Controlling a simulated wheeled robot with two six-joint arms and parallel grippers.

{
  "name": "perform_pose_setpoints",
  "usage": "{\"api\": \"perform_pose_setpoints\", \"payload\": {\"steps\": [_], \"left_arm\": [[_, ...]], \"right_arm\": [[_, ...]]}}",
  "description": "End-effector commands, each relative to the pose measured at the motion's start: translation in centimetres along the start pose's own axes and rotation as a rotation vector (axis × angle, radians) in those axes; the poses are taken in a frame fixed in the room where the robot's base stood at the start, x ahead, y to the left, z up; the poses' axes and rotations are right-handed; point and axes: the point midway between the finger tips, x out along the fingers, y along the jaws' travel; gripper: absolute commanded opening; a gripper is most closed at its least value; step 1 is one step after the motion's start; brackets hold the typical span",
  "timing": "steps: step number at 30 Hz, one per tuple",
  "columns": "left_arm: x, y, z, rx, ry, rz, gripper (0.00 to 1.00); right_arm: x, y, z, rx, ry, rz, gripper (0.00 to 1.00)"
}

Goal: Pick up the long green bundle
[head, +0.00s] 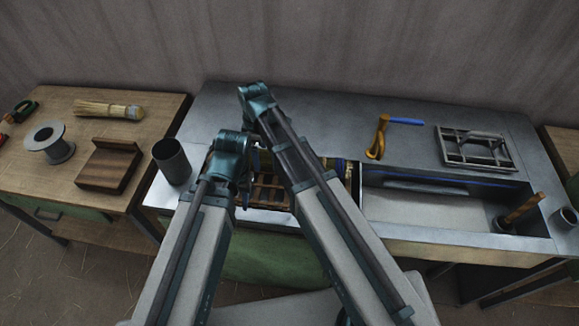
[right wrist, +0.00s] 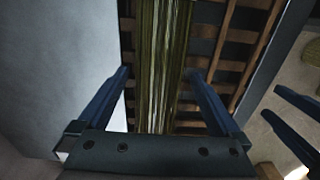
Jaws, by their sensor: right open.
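The long green bundle (right wrist: 160,50) lies lengthwise over a wooden slatted rack (right wrist: 228,68) in the right wrist view. My right gripper (right wrist: 158,75) is open, with one blue finger on either side of the bundle; the fingers look apart from it. In the head view my arms cover most of the bundle and hide the right gripper. The rack (head: 270,191) shows partly between the arms, set in the grey bench. My left gripper (right wrist: 271,102) shows at the right edge of the right wrist view, its two fingers apart and nothing visible between them.
A dark cup (head: 171,161) stands left of the rack. A trough (head: 440,205) lies to the right. Behind it are an orange tool with a blue handle (head: 380,135) and a metal frame (head: 475,147). The left table holds a spool (head: 50,142), wooden block (head: 108,165) and brush (head: 110,109).

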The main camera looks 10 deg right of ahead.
Motion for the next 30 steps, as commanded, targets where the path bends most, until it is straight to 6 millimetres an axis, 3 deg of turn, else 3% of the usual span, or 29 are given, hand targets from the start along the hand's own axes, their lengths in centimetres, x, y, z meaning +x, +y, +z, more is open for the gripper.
{"api": "perform_pose_setpoints", "payload": {"steps": [1, 4, 13, 30], "left_arm": [[1.4, 0.1, -0.1, 0.0, 0.0, 0.0, 0.4], [2.2, 0.2, -0.1, 0.0, 0.0, 0.0, 0.4], [2.2, 0.2, -0.1, 0.0, 0.0, 0.0, 0.4], [2.2, 0.2, -0.1, 0.0, 0.0, 0.0, 0.4]], "right_arm": [[1.4, 0.0, 0.0, 0.0, 0.0, 0.0, 1.0], [2.2, 0.0, 0.0, 0.0, 0.0, 0.0, 1.0], [2.2, 0.0, 0.0, 0.0, 0.0, 0.0, 1.0], [2.2, 0.0, 0.0, 0.0, 0.0, 0.0, 0.0]]}}
